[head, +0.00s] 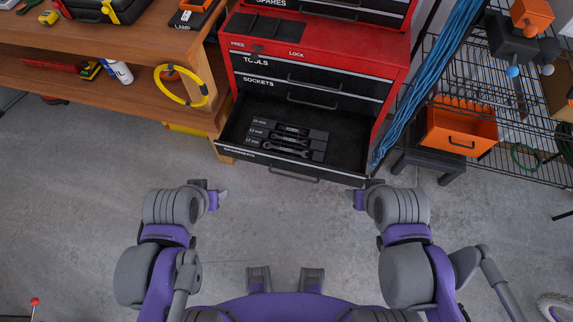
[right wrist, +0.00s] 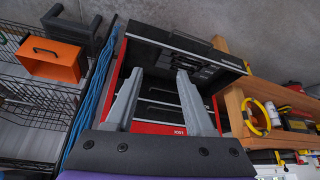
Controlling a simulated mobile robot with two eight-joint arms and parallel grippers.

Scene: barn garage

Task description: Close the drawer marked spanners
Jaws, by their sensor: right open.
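The drawer marked spanners (head: 295,168) is the lowest visible drawer of the red tool chest (head: 330,38) and is pulled well out. Several spanners (head: 290,142) lie in a dark labelled tray inside it. Its bar handle (head: 293,174) is on the front face. The open drawer also shows in the right wrist view (right wrist: 150,48). My right gripper (head: 358,198) is in front of the drawer's right end, apart from it. In the right wrist view its two fingers (right wrist: 158,72) are spread with nothing between them. My left gripper (head: 219,197) is in front of the drawer's left end, apart; its fingers are unclear.
The tools drawer (head: 310,68) and sockets drawer (head: 305,92) above are shut. A wooden bench (head: 130,45) with a yellow hoop stands left. Blue cables (head: 425,85) and a wire rack with an orange bin (head: 460,125) stand right. Concrete floor before the drawer is clear.

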